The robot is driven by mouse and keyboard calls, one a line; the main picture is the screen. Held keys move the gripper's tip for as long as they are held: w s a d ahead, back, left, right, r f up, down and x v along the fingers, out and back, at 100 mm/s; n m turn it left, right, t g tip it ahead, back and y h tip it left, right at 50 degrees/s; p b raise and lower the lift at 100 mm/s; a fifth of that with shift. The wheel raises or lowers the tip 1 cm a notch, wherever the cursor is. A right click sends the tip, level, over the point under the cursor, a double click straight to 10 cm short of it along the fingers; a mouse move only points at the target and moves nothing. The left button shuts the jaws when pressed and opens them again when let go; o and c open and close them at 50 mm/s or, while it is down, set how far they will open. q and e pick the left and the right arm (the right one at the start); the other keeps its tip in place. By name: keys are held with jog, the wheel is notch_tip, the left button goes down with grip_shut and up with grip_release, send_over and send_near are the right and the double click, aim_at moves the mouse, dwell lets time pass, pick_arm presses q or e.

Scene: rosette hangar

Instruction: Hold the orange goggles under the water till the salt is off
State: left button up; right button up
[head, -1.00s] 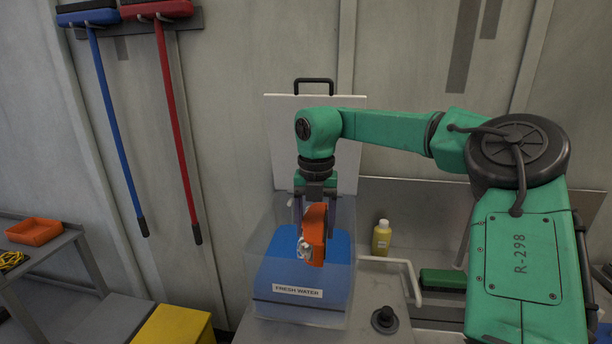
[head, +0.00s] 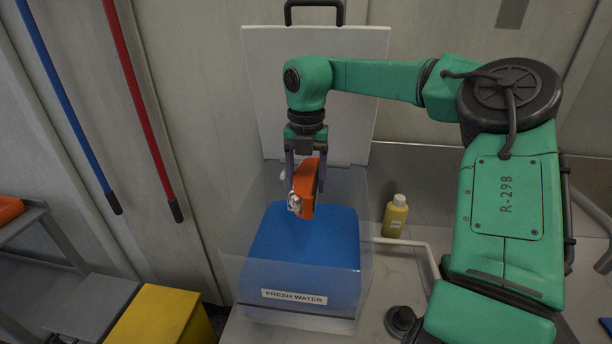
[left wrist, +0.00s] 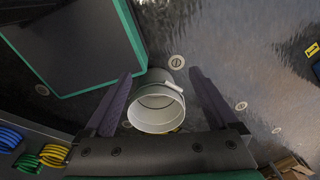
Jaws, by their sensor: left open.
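The orange goggles (head: 308,188) are in my right gripper (head: 305,178), whose arm comes in from the right in the head view. Its fingers are shut on them. Whitish patches show on the goggles' left side. They hang over the clear tank (head: 365,265) of blue water (head: 300,245), labelled FRESH WATER. Their lower end overlaps the water in the picture; I cannot tell whether it touches. My left gripper (left wrist: 165,105) shows only in the left wrist view, open and empty, with dark purple fingers apart.
A white board (head: 315,95) with a black handle stands behind the tank. A yellow bottle (head: 396,217), a pale bent pipe (head: 410,246) and a black knob (head: 401,320) are at its right. A yellow box (head: 165,322) is left. A white bucket (left wrist: 156,105) lies beyond my left fingers.

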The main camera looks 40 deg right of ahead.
jog(key=f+b, duration=0.2)
jog(key=f, duration=0.1)
jog(key=f+b, duration=0.1)
jog(key=f, duration=0.1)
jog(key=shift+w+d+f, duration=0.1)
jog(key=shift+w+d, duration=0.2)
jog(key=shift+w, duration=0.1)
notch_tip(320, 180, down, 19)
jog(key=b, duration=1.4)
jog(key=shift+s+a+b, duration=0.15)
jog(key=shift+b, duration=0.15)
pick_arm(q)
notch_tip(320, 180, down, 18)
jog(key=w+d, duration=0.1)
jog(key=shift+w+f, duration=0.15)
jog(key=shift+w, duration=0.2)
pick_arm(e)
jog(key=shift+r, duration=0.3)
notch_tip(320, 180, up, 26)
jog(key=p, duration=2)
jog(key=shift+p, duration=0.4)
pick_arm(q)
notch_tip(320, 180, up, 20)
jog(key=shift+r, duration=0.25)
pick_arm(e)
jog(key=shift+f, duration=0.1)
